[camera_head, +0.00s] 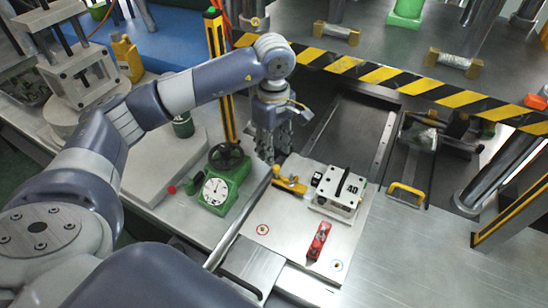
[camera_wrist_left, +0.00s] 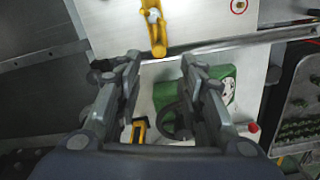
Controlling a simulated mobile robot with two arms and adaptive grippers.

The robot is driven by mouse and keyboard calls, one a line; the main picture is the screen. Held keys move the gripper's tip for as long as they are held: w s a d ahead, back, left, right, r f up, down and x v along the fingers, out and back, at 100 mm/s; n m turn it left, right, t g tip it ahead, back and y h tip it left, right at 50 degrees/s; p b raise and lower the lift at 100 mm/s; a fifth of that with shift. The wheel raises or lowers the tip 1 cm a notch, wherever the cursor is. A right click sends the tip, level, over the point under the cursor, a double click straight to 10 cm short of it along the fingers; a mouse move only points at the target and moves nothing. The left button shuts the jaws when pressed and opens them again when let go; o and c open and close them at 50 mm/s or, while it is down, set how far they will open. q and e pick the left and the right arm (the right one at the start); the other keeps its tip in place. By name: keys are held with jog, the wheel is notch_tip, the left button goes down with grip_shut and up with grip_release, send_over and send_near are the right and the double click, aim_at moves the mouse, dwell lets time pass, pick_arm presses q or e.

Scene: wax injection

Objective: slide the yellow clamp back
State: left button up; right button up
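The yellow clamp (camera_head: 289,186) sits on the light plate (camera_head: 262,216), at the left of the metal block marked 40 (camera_head: 338,192). In the left wrist view the clamp (camera_wrist_left: 155,30) shows at the top centre, with a silver bolt on it. My left gripper (camera_head: 268,158) hangs above and just behind the clamp, fingers pointing down. In the left wrist view its two fingers (camera_wrist_left: 160,62) are spread apart with nothing between them. The clamp lies beyond the fingertips and appears apart from them. My right gripper is in neither view.
A red clamp (camera_head: 319,241) lies on the plate in front of the block. A green dial gauge (camera_head: 214,191) with a dark handwheel stands left of the plate, below a yellow post (camera_head: 220,75). A striped beam (camera_head: 370,73) crosses behind. A metal rail runs along the plate's left edge.

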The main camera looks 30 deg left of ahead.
pick_arm(q)
notch_tip(320, 180, up, 7)
jog(key=shift+f, duration=0.2)
jog(key=shift+f, duration=0.1)
dwell(0.5)
